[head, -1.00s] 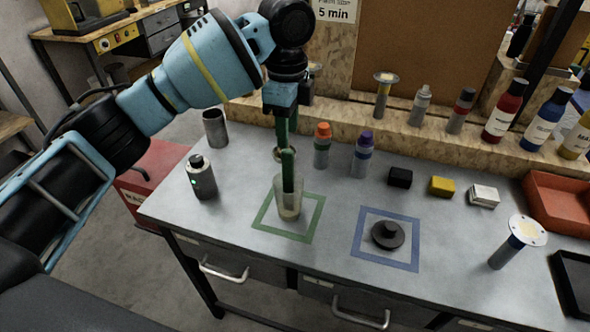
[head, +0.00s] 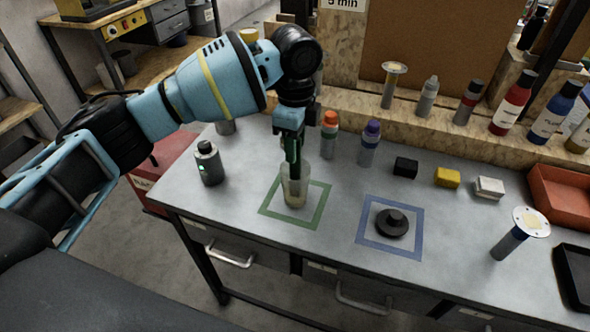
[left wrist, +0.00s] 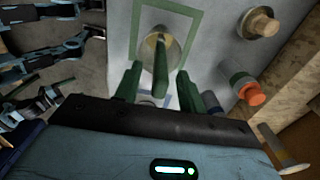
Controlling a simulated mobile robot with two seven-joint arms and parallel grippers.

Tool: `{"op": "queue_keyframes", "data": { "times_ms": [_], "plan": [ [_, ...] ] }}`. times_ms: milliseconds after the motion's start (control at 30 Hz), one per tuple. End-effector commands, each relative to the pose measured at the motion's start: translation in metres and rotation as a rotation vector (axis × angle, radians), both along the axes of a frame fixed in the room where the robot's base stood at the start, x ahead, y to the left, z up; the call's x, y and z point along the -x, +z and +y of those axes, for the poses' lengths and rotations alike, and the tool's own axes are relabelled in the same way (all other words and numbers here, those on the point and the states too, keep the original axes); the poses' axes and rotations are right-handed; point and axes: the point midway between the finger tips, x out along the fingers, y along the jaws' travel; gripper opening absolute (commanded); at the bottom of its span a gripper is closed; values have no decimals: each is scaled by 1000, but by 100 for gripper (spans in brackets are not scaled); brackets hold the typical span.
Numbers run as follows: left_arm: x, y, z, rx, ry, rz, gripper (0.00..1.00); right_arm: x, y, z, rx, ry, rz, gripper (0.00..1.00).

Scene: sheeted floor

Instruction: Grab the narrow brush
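The narrow brush, with a green handle (left wrist: 160,68), stands in a clear cup (head: 297,190) inside the green square outline (head: 316,214) on the bench. My left gripper (head: 292,153) points down just above the cup, at the handle's upper end. In the left wrist view, its two green fingers (left wrist: 158,86) are apart, with the handle between them and visible gaps on both sides. In the head view, the fingers hide most of the handle. My right gripper is not in view.
A grey canister (head: 209,164) stands left of the cup. An orange-capped bottle (head: 330,140) and a purple-capped bottle (head: 369,147) stand close behind it. A black round piece (head: 392,222) lies in the blue square to the right. The bench front between the squares is clear.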

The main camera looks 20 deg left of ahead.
Motion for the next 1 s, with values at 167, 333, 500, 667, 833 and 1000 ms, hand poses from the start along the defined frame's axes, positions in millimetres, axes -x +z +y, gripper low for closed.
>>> {"op": "queue_keyframes", "data": {
  "times_ms": [167,333,500,667,833,1000],
  "plan": [
    [0,-10,0,0,-1,1,40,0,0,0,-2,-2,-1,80],
    [0,-10,0,-1,-1,0,40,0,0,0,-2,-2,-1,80],
    [0,-9,0,-1,-1,0,19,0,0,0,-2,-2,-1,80],
    [0,-9,0,-1,-1,0,0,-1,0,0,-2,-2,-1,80],
    [0,-9,0,-1,-1,0,0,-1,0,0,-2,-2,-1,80],
    [0,-9,0,0,-1,0,0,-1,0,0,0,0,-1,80]
  ]
}}
